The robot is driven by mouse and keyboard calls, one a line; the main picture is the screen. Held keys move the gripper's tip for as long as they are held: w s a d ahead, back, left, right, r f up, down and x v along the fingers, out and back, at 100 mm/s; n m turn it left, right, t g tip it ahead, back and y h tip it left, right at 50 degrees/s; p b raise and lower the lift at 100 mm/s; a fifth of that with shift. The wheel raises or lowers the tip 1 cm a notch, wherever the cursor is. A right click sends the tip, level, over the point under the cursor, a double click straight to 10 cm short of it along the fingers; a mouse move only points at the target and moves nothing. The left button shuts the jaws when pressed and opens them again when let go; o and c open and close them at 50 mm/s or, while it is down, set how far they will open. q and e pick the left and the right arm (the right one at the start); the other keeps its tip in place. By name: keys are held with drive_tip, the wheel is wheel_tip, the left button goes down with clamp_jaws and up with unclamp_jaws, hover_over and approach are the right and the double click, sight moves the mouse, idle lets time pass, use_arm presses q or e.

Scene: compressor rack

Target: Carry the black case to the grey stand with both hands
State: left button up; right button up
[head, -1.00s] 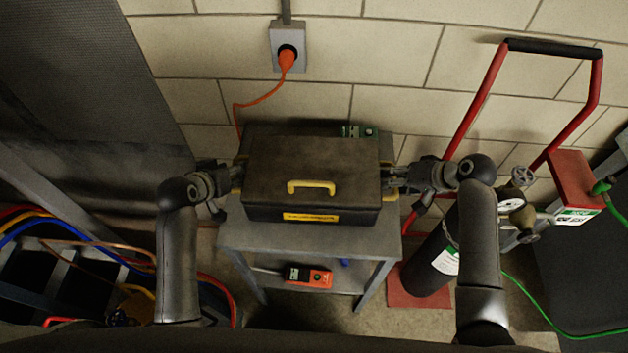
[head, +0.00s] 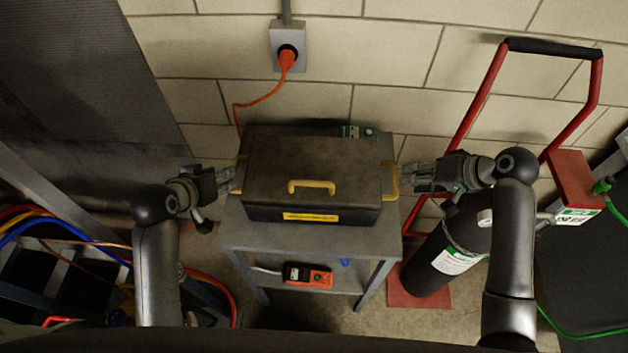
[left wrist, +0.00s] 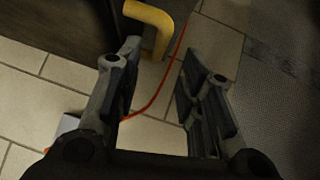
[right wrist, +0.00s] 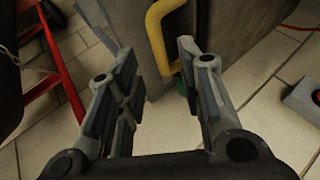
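The black case (head: 330,165) with a yellow front handle and yellow side handles rests on the grey stand (head: 300,238). My left gripper (head: 230,180) is beside the case's left side handle (head: 238,174), open and apart from it. In the left wrist view that yellow handle (left wrist: 150,22) lies just beyond my open fingers (left wrist: 160,75). My right gripper (head: 412,177) is just right of the right side handle (head: 391,180). In the right wrist view the handle (right wrist: 160,35) stands beyond my open, empty fingers (right wrist: 155,75).
An orange plug (head: 287,60) and cable hang on the wall behind. A red hand truck (head: 478,95) with a dark cylinder (head: 440,265) stands at the right. An orange-and-black device (head: 308,275) lies on the stand's lower shelf. Coloured hoses (head: 60,230) lie at the left.

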drive_tip(key=shift+v, duration=2.3)
drive_tip(key=shift+f, duration=0.1)
